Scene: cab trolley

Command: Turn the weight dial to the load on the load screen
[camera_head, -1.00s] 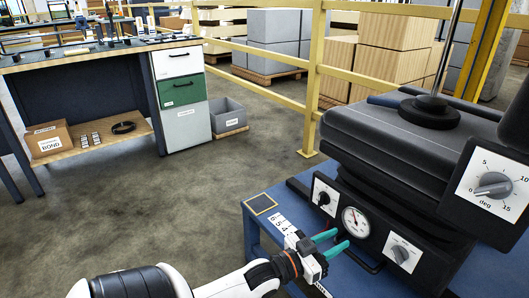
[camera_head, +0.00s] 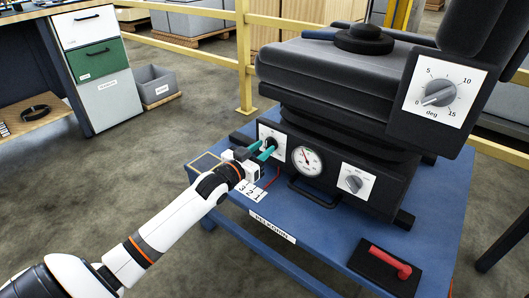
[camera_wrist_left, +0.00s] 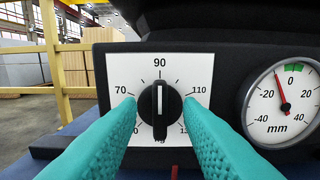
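The weight dial (camera_head: 269,141) is a black knob on a white plate at the left of the black seat base. In the left wrist view the dial (camera_wrist_left: 160,112) has its white mark upright, pointing at 90 on a scale with 70 and 110 beside it. My left gripper (camera_head: 262,149) has teal fingers and is open. In the wrist view the fingers (camera_wrist_left: 158,122) stand on either side of the knob, with visible gaps, their tips near the plate. The lower scale numbers are partly hidden by the fingers. I cannot make out a load screen. My right gripper is not in view.
A round mm gauge (camera_head: 307,161), its needle left of 0, is beside the dial. Another dial (camera_head: 354,184) sits further right and a deg dial (camera_head: 437,94) higher up. A red handle (camera_head: 390,262) lies on the blue table (camera_head: 330,249). A yellow rail (camera_head: 245,60) stands behind.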

